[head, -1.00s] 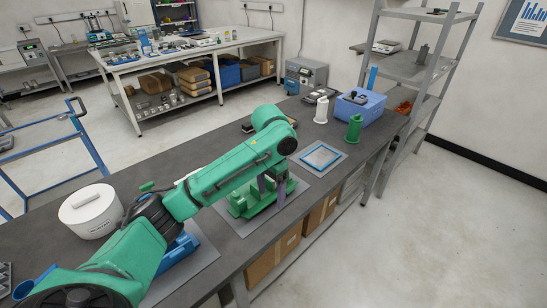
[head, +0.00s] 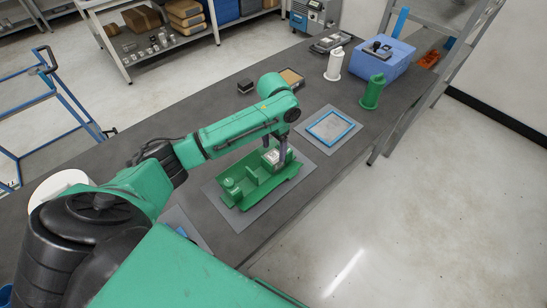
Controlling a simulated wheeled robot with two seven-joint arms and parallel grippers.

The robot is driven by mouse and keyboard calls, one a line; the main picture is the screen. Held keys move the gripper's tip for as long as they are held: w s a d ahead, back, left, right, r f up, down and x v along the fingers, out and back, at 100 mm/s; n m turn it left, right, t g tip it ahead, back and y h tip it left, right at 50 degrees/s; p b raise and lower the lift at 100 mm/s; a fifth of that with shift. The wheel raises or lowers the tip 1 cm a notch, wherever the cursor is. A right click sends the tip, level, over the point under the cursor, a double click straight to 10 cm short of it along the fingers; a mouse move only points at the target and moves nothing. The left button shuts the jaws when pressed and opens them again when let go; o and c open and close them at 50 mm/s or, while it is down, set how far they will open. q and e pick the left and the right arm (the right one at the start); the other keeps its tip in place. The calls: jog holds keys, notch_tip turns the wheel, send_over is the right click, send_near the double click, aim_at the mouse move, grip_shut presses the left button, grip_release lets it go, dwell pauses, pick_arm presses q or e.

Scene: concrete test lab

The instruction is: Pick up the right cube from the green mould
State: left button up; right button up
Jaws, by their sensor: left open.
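The green mould (head: 255,190) lies on a grey mat on the dark bench, in the middle of the head view. A pale grey cube (head: 271,157) shows at the mould's far right end. My left gripper (head: 277,154) points down over that end, open, with its fingers close around the cube. I cannot tell whether the fingers touch it. No second cube shows clearly in the mould. My right gripper is not in view.
A blue square frame (head: 329,128) lies on a mat to the right of the mould. Behind it stand a white spool (head: 333,65), a green spool (head: 372,92) and a blue bin (head: 385,58). A small dark box (head: 245,87) sits behind my arm.

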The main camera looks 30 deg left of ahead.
aim_at(274, 155)
pick_arm(q)
notch_tip(274, 155, down, 4)
jog(key=shift+f+p, duration=0.15)
jog(key=shift+p, duration=0.4)
jog(key=shift+s, duration=0.1)
jog(key=c, duration=0.3)
grip_shut()
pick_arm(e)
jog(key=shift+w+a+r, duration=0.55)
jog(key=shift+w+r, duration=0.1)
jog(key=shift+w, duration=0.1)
